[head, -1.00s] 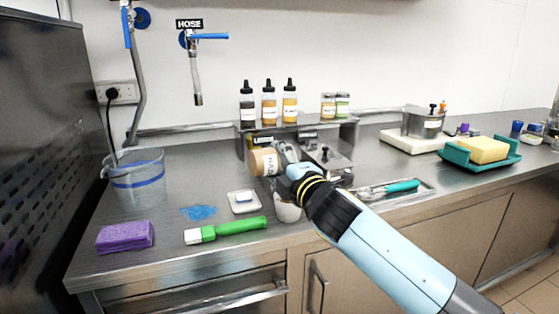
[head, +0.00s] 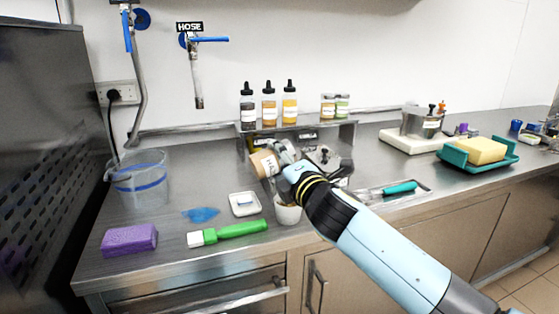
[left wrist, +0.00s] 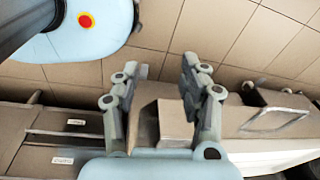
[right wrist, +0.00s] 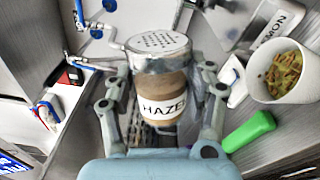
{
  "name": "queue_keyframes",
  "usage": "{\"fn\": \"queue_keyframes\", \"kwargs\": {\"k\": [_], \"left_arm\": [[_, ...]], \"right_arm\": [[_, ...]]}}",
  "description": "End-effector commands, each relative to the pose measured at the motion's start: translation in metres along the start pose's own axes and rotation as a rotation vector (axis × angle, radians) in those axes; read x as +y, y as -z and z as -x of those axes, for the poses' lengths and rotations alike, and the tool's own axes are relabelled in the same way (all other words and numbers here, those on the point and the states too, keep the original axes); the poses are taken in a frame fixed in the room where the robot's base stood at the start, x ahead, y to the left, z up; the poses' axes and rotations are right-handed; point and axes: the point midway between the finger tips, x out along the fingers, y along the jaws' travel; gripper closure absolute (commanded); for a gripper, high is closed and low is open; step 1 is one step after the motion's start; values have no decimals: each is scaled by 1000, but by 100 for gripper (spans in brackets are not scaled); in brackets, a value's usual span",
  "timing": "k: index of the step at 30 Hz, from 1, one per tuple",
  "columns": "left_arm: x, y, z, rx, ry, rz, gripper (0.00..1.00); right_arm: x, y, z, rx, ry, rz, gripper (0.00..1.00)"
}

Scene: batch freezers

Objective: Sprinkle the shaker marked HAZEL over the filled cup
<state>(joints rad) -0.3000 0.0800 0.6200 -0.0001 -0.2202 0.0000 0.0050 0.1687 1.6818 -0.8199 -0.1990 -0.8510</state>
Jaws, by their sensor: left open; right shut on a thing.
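The shaker (right wrist: 162,88) has a perforated metal lid and a white label reading HAZE, the rest hidden at the label's edge. My right gripper (right wrist: 162,96) is shut around it. In the head view the tan shaker (head: 263,163) is tilted, held above the counter by the right gripper (head: 284,158). The white cup (right wrist: 283,74) holds yellow-green and brown pieces. In the head view the cup (head: 288,213) stands below the shaker and gripper, partly covered by my arm. My left gripper (left wrist: 160,78) is open and empty, over the floor and cabinet fronts.
A small white dish (head: 244,204), a green-handled brush (head: 230,233) and a purple sponge (head: 129,240) lie left of the cup. A metal shelf (head: 310,128) with bottles and jars stands behind. A clear bucket (head: 140,180) stands at left, a teal-handled tool (head: 399,188) at right.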

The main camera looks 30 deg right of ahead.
Motion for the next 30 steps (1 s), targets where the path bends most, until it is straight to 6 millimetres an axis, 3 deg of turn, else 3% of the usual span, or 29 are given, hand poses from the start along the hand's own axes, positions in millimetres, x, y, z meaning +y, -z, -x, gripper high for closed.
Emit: {"fn": "queue_keyframes", "kwargs": {"k": [18, 30], "left_arm": [[-3, 5, 37, 2, 0, 0, 56], [-3, 5, 40, 3, 0, 0, 56]], "right_arm": [[26, -7, 0, 1, -1, 301, 78], [27, -7, 0, 0, -1, 362, 78]]}}
